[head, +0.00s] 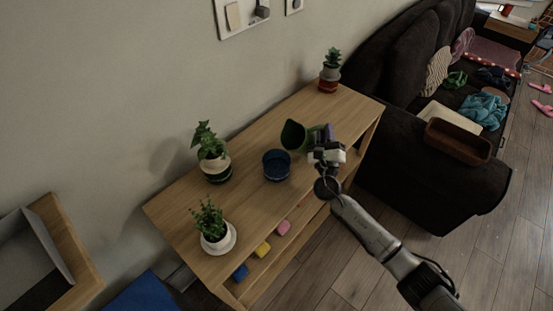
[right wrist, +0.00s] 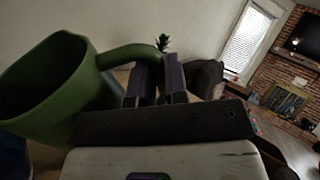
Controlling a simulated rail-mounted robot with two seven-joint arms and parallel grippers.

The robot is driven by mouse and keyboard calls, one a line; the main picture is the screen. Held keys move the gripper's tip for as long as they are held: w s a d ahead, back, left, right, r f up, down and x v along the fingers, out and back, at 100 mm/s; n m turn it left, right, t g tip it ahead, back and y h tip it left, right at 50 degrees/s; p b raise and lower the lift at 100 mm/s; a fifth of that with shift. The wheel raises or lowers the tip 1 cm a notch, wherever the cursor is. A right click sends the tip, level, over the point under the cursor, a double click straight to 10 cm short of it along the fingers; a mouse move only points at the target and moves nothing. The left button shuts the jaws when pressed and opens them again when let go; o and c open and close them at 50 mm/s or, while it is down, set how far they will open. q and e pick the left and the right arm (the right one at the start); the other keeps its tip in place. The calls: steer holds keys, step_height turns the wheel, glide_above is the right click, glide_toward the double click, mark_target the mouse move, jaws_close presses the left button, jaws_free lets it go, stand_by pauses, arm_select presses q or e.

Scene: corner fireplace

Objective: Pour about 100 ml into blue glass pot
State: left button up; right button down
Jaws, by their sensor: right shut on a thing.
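The blue glass pot (head: 276,165) stands on the wooden console table, near its front edge. A green jug (head: 294,136) is just right of and behind the pot in the head view, its dark mouth tipped toward the left. My right gripper (head: 325,135) is shut on the jug's handle. In the right wrist view the jug (right wrist: 50,90) fills the left side, and its handle (right wrist: 130,54) runs between the gripper's fingers (right wrist: 160,80). The inside of the jug is dark, and no stream of liquid shows. My left gripper is in neither view.
Two potted plants (head: 211,152) (head: 213,230) stand left of the pot on the table (head: 170,207); a succulent (head: 330,72) is at the far end. Coloured blocks (head: 262,249) lie on the lower shelf. A dark sofa (head: 415,165) stands at the right.

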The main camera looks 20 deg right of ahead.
stand_by(0.3)
steer(key=shift+w+d+r+m+g+h+p, duration=0.1)
steer(key=shift+d+r+m+g+h+p, duration=0.15)
steer(key=shift+m+p, duration=0.35)
steer(key=shift+w+d+f+m+g+p, duration=0.3)
steer(key=shift+d+f+m+g+p, duration=0.65)
steer(key=shift+m+p, duration=0.25)
steer(key=shift+w+d+f+m+g+p, duration=0.3)
steer(key=shift+d+f+m+g+p, duration=0.7)
steer(key=shift+p, duration=0.3)
steer(key=shift+w+d+f+m+g+p, duration=0.3)
steer(key=shift+d+f+m+g+p, duration=0.6)
steer(key=shift+m+p, duration=0.35)
steer(key=shift+d+r, duration=0.1)
